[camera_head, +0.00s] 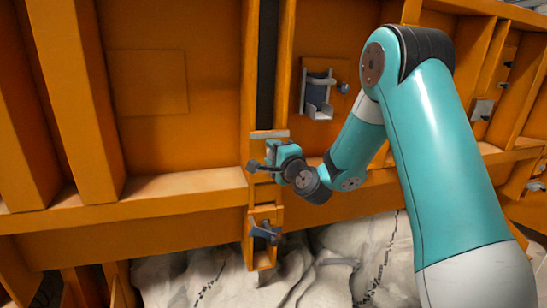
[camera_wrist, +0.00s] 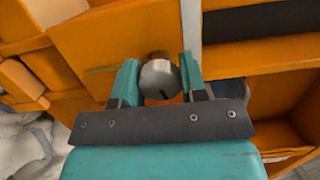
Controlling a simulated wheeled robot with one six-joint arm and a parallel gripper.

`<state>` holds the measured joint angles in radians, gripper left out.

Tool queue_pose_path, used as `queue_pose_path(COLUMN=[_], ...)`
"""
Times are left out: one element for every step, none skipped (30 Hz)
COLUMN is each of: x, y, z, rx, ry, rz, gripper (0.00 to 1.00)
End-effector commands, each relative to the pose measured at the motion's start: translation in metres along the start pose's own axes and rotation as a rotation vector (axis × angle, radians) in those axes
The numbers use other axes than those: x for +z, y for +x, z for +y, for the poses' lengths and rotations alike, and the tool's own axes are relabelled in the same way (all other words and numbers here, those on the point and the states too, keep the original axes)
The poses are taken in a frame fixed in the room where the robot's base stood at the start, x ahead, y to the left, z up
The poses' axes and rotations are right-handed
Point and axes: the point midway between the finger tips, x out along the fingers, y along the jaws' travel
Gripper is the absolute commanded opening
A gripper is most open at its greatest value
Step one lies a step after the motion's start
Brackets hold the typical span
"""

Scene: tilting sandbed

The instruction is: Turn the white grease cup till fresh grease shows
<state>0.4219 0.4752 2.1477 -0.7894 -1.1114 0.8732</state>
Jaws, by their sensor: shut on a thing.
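The white grease cup (camera_wrist: 158,82) looks pale grey and round in the wrist view, with a dark mark low on its face. It sits against the orange steel, between the two teal fingers of my gripper (camera_wrist: 160,84), which are shut on its sides. A brownish patch (camera_wrist: 157,55) shows on the orange just behind the cup's upper edge; I cannot tell whether it is grease. In the head view my gripper (camera_head: 262,166) is at the narrow upright channel, and the cup is hidden or too small to make out.
A blue-grey clamp (camera_head: 265,231) is on the channel below my gripper. A grey bracket with a dark cylinder (camera_head: 318,96) is on the wall at upper right. An orange ledge (camera_head: 180,186) runs across. Pale crumpled material (camera_head: 190,280) lies below.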

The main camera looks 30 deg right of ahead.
Motion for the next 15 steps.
queue_pose_path(x=[0.001,0.0011,0.0012,0.0011,0.0012,0.0011,0.0011,0.0011,0.0011,0.0011,0.0011,0.0012,0.0011,0.0011,0.001], y=[-0.0006,-0.0006,-0.0006,-0.0005,-0.0005,-0.0005,-0.0005,-0.0005,-0.0005,-0.0004,-0.0005,-0.0005,-0.0005,-0.0004,-0.0004], z=[0.0031,0.0029,0.0027,0.0025,0.0023,0.0023,0.0023,0.0022,0.0022,0.0022,0.0021,0.002,0.0018,0.0017,0.0016], rx=[-0.001,-0.006,-0.011,-0.015,-0.02,-0.024,-0.027,-0.03,-0.034,-0.036,-0.039,-0.042,-0.044,-0.046,-0.049], ry=[0.039,0.062,0.093,0.114,0.136,0.161,0.179,0.198,0.218,0.232,0.247,0.264,0.274,0.284,0.295], rz=[-0.003,-0.003,-0.003,-0.003,-0.003,-0.002,-0.002,-0.002,-0.002,-0.002,-0.002,-0.002,-0.002,-0.002,-0.002], gripper=[0.15,0.15,0.15,0.15,0.15,0.15,0.15,0.15,0.15,0.15,0.15,0.15,0.15,0.15,0.15])
